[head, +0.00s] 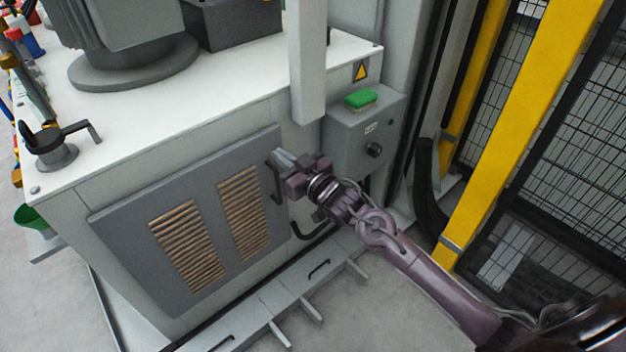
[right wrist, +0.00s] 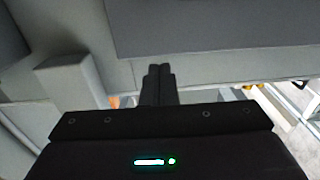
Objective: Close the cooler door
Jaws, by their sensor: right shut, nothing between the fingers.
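The cooler door (head: 205,205) is a grey panel with two tan louvred vents on the front of a white cabinet. It lies nearly parallel to the cabinet face; I cannot tell whether it is fully flush. My left gripper is out of view.
A yellow-framed mesh fence (head: 520,130) bounds the right side.

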